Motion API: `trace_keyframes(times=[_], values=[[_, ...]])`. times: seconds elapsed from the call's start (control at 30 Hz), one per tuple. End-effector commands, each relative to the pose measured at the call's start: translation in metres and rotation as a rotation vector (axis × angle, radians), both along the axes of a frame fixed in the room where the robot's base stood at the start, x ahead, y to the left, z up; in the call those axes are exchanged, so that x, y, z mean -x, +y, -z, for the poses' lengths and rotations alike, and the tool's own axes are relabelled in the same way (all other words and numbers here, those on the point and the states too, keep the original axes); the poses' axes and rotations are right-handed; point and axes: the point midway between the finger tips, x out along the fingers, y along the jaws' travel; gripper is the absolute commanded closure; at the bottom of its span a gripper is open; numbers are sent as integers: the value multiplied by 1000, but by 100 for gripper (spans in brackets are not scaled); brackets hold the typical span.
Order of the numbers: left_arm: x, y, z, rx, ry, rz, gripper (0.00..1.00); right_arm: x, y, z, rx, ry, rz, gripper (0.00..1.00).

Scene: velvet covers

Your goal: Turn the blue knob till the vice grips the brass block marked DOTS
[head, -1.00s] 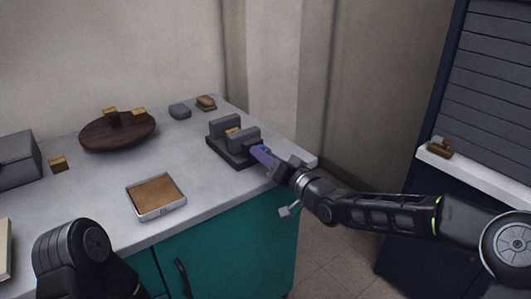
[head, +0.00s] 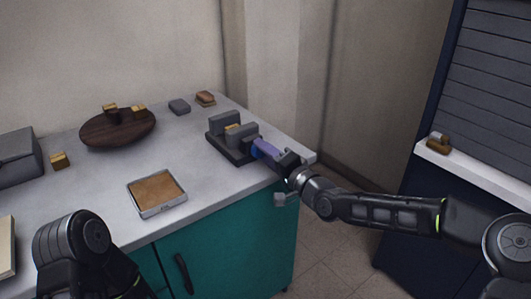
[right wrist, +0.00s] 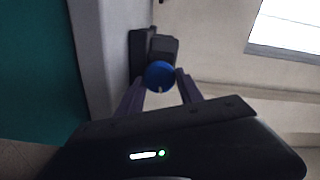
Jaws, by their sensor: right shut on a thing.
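The dark grey vice (head: 228,150) stands near the right end of the worktop. A small brass block (head: 232,127) sits between its two jaws. Its mark cannot be read, and I cannot tell whether both jaws touch it. The blue knob (right wrist: 160,75) is on the near side of the vice, with a small pale mark on its rim. My right gripper (head: 262,150) has its purple fingers on either side of the knob and is shut on it; the fingers also show in the right wrist view (right wrist: 160,82). My left gripper is out of view; only part of that arm shows.
A dark round stand (head: 95,133) with brass blocks is at the back left. A loose brass block (head: 59,160) and a grey box (head: 18,155) lie left. A cork-lined tray (head: 145,205) sits in front. A grey block (head: 179,107) and a brown-topped item (head: 205,98) lie behind the vice.

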Motion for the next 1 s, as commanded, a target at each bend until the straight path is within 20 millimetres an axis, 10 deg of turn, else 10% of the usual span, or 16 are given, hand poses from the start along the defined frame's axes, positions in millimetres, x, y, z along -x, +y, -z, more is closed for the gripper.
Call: trace_keyframes(times=[0.3,0.33,0.57,1.0], values=[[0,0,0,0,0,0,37,0,-1,1,0,2,1,97],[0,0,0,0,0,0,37,0,-1,1,0,2,1,54],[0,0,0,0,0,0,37,0,0,1,1,1,0,36],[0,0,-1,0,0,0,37,9,-8,0,1,0,1,35]])
